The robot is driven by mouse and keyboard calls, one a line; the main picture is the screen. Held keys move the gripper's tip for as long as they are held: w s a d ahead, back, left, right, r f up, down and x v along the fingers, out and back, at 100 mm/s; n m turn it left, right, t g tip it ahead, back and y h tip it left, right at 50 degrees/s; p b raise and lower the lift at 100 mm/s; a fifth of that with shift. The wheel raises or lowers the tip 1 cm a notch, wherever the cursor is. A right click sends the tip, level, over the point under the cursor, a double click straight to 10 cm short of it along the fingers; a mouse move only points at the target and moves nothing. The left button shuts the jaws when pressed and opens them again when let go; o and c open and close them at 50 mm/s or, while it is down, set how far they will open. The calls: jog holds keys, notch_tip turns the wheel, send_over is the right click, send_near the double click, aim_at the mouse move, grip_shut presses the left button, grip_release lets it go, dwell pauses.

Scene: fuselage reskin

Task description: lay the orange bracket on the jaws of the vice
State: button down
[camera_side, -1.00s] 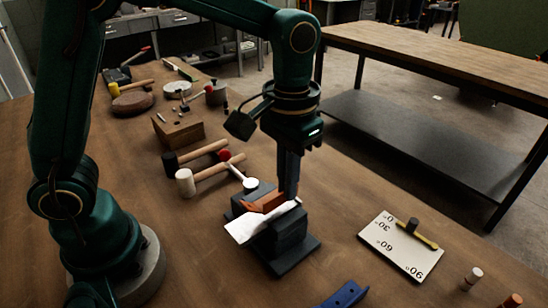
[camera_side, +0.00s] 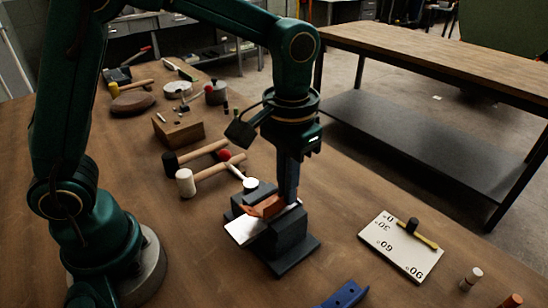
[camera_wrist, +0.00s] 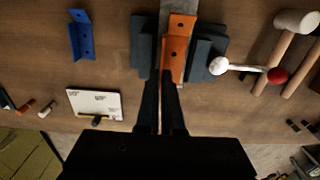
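The orange bracket (camera_side: 266,207) is at the dark grey vice (camera_side: 288,241), low over or on its jaws; I cannot tell whether it touches them. In the wrist view the bracket (camera_wrist: 178,47) lies lengthwise between the two dark jaw blocks (camera_wrist: 208,50), its near end partly hidden by my right finger. My gripper (camera_wrist: 160,80) points down at the bracket's near end. Its fingers are close together and appear shut on the bracket's edge; the contact is largely hidden. A grey metal sheet (camera_side: 241,231) lies under the bracket and sticks out past the vice.
Two mallets (camera_side: 186,182) and a red-and-white-ended hammer (camera_side: 249,184) lie behind the vice. A white angle plate (camera_side: 401,245) lies to the right, and a blue bracket (camera_side: 343,296) lies in front. The wood between vice and plate is clear.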

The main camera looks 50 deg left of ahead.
jog(key=shift+f, duration=0.7)
jog(key=c, duration=1)
grip_release()
notch_tip(320, 180, up, 5)
jog(key=shift+f, duration=0.15)
jog(key=s+a+r+n+t, duration=0.1)
jog(key=s+a+r+t, duration=0.2)
jog(key=s+a+r, duration=0.3)
jog(key=shift+s+a+f+m+t, duration=0.15)
jog(key=shift+s+a+f+t, duration=0.1)
jog(key=shift+s+f+t, duration=0.35)
jog(key=shift+s+a+f+m+t, duration=0.25)
jog(key=shift+s+f, duration=0.35)
jog(key=shift+s, duration=0.3)
jog(key=shift+s+a+f+m+t, duration=0.1)
jog(key=shift+s+a+f+t, duration=0.1)
jog(key=shift+s+f+t, duration=0.4)
